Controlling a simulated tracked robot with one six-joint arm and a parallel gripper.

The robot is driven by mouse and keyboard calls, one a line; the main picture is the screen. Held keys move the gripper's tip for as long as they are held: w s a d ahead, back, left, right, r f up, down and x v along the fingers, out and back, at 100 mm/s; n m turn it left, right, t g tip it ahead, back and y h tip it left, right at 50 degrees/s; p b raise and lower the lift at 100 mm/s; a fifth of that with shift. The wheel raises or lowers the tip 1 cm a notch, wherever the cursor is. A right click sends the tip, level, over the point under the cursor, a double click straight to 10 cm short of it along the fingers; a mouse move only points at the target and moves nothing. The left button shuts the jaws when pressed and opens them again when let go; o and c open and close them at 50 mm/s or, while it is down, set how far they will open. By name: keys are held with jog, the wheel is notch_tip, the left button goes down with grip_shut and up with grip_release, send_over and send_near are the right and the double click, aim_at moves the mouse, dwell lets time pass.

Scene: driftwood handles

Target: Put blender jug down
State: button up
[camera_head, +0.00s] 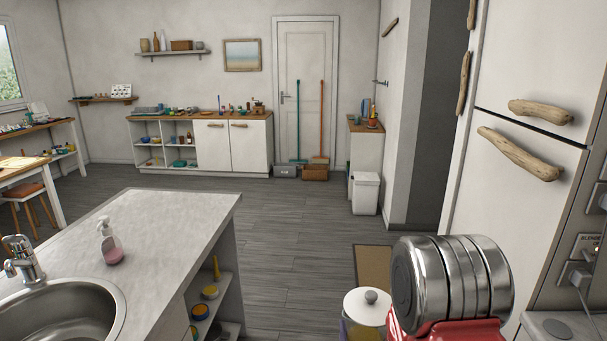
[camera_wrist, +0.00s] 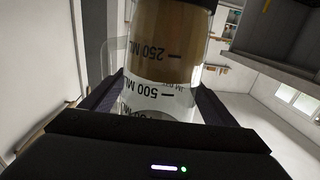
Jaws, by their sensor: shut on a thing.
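The blender jug (camera_wrist: 160,95) is clear, with brown contents and printed 250 ML and 500 ML marks. These marks look upside down in the wrist view, as does the room. My gripper (camera_wrist: 160,100) is shut on the jug, one dark finger on each side. The jug's handle shows at its left in that view. In the head view, a white lid with a grey knob, apparently the jug's (camera_head: 367,305), shows at the bottom beside my red and metal arm. The jug's lower part and my gripper are out of that view.
A counter (camera_head: 540,325) at the far right carries a round grey disc (camera_head: 557,328), below a wall socket labelled BLENDER (camera_head: 590,243). The tall white fridge (camera_head: 510,100) has driftwood handles. The island (camera_head: 155,225) at left has a sink (camera_head: 55,315), a spray bottle (camera_head: 109,243) and bare worktop.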

jog(key=shift+r, duration=0.15)
jog(key=w+d+r, duration=0.1)
jog(key=d+r, duration=0.1)
jog(key=d, duration=0.1)
jog(key=w+d+r, duration=0.1)
jog(key=d+r, duration=0.1)
jog(key=d, duration=0.1)
jog(key=w+d+r, duration=0.1)
jog(key=d+r, duration=0.2)
jog(key=shift+w+d, duration=0.1)
jog(key=s+d+r+m+h, duration=0.1)
jog(key=s+d+r, duration=0.2)
jog(key=d+r, duration=0.3)
jog(key=s+d+r+m+h, duration=0.1)
jog(key=s+d+r, duration=0.3)
jog(key=d, duration=0.9)
jog(key=s+d+r+m+h, duration=0.1)
jog(key=s+d+r+h, duration=0.2)
jog(key=d+r, duration=0.6)
jog(key=shift+s+d+r+g, duration=0.25)
jog(key=shift+s+g, duration=0.05)
jog(key=shift+s, duration=0.35)
